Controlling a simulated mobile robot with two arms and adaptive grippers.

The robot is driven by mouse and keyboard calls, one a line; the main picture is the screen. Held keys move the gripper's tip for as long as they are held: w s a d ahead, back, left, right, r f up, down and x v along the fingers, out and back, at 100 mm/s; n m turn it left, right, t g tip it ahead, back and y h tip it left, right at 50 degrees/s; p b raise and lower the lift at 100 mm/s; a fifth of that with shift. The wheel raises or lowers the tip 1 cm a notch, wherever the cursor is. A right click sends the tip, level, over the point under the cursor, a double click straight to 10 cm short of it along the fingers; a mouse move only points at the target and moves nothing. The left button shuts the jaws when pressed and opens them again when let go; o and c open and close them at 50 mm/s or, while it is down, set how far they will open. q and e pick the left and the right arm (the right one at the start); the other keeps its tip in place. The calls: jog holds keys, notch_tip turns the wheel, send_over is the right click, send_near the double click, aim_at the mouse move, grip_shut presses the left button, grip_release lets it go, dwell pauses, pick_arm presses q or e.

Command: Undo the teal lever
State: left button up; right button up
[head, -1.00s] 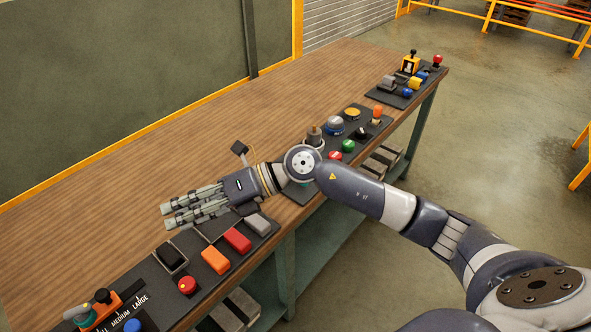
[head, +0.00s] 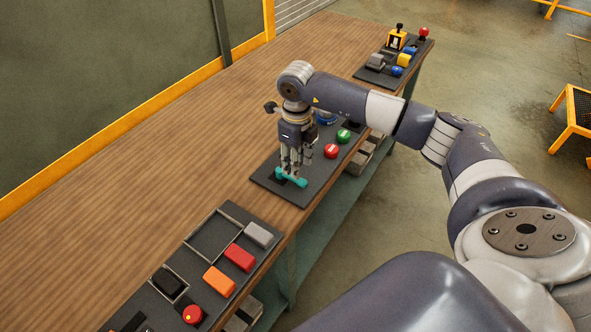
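The teal lever (head: 302,183) lies low on a dark panel (head: 262,178) near the middle of the workbench, partly covered by fingers. My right gripper (head: 292,173) points straight down at it, with its fingertips at the lever's middle. The fingers show small and overlap the lever, so I cannot tell whether they are closed on it or just around it. My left gripper is not in view.
A red button (head: 331,151) and a green button (head: 344,136) sit just right of the gripper. A nearer panel holds a grey block (head: 259,235), a red block (head: 239,257) and an orange block (head: 219,281). The bench's left side is bare wood.

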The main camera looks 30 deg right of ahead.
jog(key=f, duration=0.3)
jog(key=shift+w+f+p, duration=0.15)
jog(key=shift+w+p, duration=0.05)
jog(key=shift+p, duration=0.15)
notch_tip(320, 180, down, 2)
jog(key=shift+f, duration=0.15)
jog(key=c, duration=0.8)
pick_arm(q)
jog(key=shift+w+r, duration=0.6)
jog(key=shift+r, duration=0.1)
pick_arm(e)
grip_shut()
